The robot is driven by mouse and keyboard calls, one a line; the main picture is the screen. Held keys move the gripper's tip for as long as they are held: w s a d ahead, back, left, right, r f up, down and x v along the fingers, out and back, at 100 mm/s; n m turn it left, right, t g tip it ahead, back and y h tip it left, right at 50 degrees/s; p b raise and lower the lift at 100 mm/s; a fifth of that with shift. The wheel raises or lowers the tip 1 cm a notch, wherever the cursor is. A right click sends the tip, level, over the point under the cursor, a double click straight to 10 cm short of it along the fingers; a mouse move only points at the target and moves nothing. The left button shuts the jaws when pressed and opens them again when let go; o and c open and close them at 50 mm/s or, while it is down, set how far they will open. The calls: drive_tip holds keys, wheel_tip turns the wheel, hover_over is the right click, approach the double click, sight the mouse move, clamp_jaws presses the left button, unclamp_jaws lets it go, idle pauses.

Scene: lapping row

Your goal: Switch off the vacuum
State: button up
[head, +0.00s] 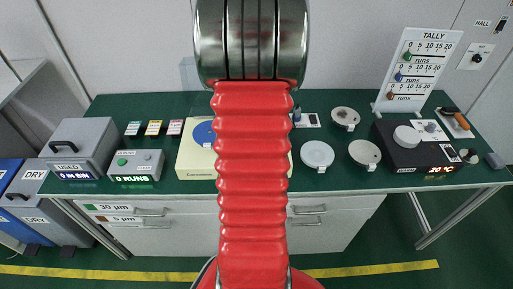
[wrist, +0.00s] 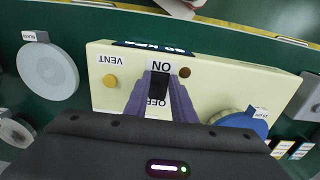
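The cream vacuum box (wrist: 215,82) fills the middle of the wrist view. It carries a black rocker switch (wrist: 158,83) between ON and OFF labels, a yellow VENT knob (wrist: 110,80) and a dark display (wrist: 152,46) on its far edge, hard to read. My gripper (wrist: 160,76) has two purple fingers over the panel, one on each side of the rocker, with a gap between them. Contact and the rocker's tilt cannot be told. In the head view the box (head: 194,165) is partly hidden behind my red arm.
A blue disc (wrist: 240,124) lies at the box's right in the wrist view. In the head view, grey boxes (head: 80,147) stand left; pale round plates (head: 317,154), a dark polishing unit (head: 409,154) and the TALLY board (head: 418,68) stand right. The green bench has bare patches between.

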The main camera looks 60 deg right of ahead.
drive_tip(key=shift+w, duration=0.15)
clamp_jaws()
drive_tip(key=shift+w+d+r+g+y, duration=0.15)
drive_tip(key=shift+g+y, duration=0.2)
drive_tip(key=shift+y, duration=0.3)
drive_tip(key=shift+w+d+g+y, duration=0.15)
drive_tip(key=shift+g+y, duration=0.2)
drive_tip(key=shift+y, duration=0.3)
drive_tip(key=o, duration=0.7)
unclamp_jaws()
drive_tip(key=shift+c, duration=0.2)
drive_tip(key=shift+s, duration=0.1)
drive_tip(key=shift+d, duration=0.1)
